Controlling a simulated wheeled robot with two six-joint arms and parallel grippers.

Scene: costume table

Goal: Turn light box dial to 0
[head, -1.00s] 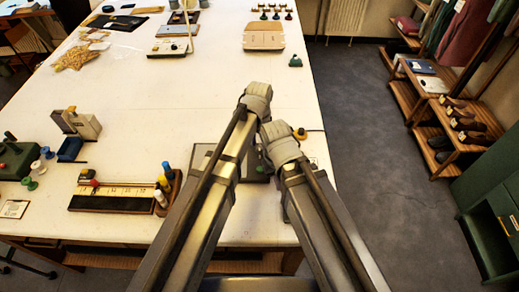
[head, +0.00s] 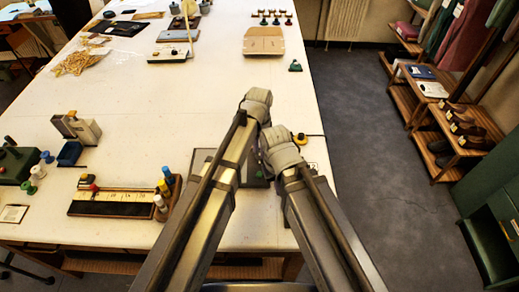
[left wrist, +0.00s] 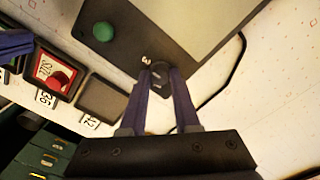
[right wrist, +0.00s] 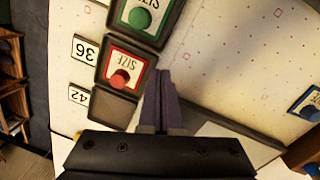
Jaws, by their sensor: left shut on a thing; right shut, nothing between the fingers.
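The light box is a dark-framed board with a pale panel. It shows in the left wrist view (left wrist: 125,48), with a round green button (left wrist: 103,31) on its frame. The dial (left wrist: 161,72) is a small round dark knob at the frame's edge, beside a small light peg. My left gripper (left wrist: 160,82) is shut on the dial; its fingers partly cover it, and I cannot read its setting. In the head view the light box (head: 200,156) is mostly hidden behind my arms. My right gripper (right wrist: 163,78) is shut and empty, above the table beside the size trays.
Size trays with a green knob (right wrist: 140,18) and a red knob (right wrist: 120,78) lie close to my right gripper. A black cable (left wrist: 222,82) runs past the light box. The table's middle is clear.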

